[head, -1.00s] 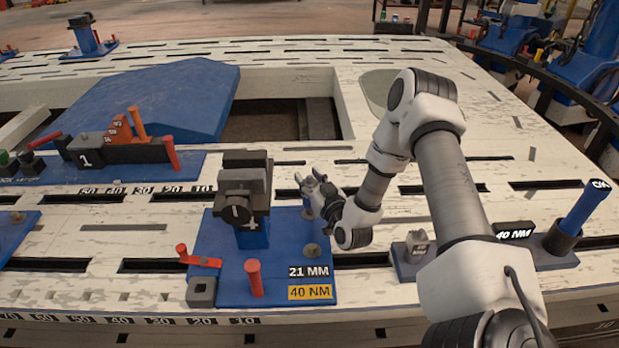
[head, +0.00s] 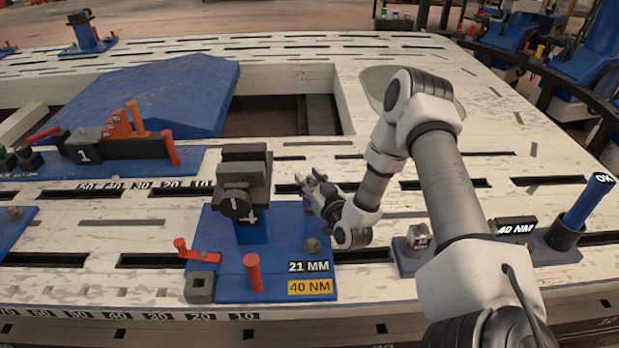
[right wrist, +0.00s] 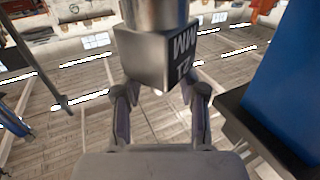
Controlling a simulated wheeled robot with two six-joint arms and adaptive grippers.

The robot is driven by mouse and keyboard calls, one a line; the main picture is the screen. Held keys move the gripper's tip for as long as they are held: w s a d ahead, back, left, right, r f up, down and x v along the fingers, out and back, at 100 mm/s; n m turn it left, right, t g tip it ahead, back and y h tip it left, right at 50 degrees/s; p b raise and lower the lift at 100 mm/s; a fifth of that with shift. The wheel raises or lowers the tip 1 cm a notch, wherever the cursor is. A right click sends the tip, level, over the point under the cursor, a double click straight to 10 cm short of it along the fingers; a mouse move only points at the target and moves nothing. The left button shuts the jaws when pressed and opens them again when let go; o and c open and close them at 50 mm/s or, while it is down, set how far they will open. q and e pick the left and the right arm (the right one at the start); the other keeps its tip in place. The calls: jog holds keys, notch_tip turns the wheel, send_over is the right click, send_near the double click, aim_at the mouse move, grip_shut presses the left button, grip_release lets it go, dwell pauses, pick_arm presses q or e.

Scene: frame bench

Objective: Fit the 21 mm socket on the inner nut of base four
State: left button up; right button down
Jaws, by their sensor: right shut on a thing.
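Base four is a blue plate (head: 275,270) with a dark clamp head (head: 243,185) marked 4 on a blue post. Its front labels read 21 MM and 40 NM. A grey nut (head: 312,245) shows on its right side, nearer the front; the inner nut is not clear, with my gripper over that area. My right gripper (head: 310,185) is above the plate's back right part. It is shut on the 21 mm socket, a dark block with a metal cylinder, seen in the right wrist view (right wrist: 150,55). My left gripper is not in view.
A holder (head: 480,250) on the right carries a grey block, a 40 NM label and a blue-handled tool (head: 588,203). Base one (head: 110,155) is at the left. The blue post (right wrist: 285,70) stands close in the right wrist view.

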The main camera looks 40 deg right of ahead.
jog(key=shift+f, duration=0.25)
jog(key=c, duration=0.6)
grip_release()
jog(key=v, duration=1.2)
jog(key=shift+a, duration=0.1)
jog(key=shift+f, duration=0.1)
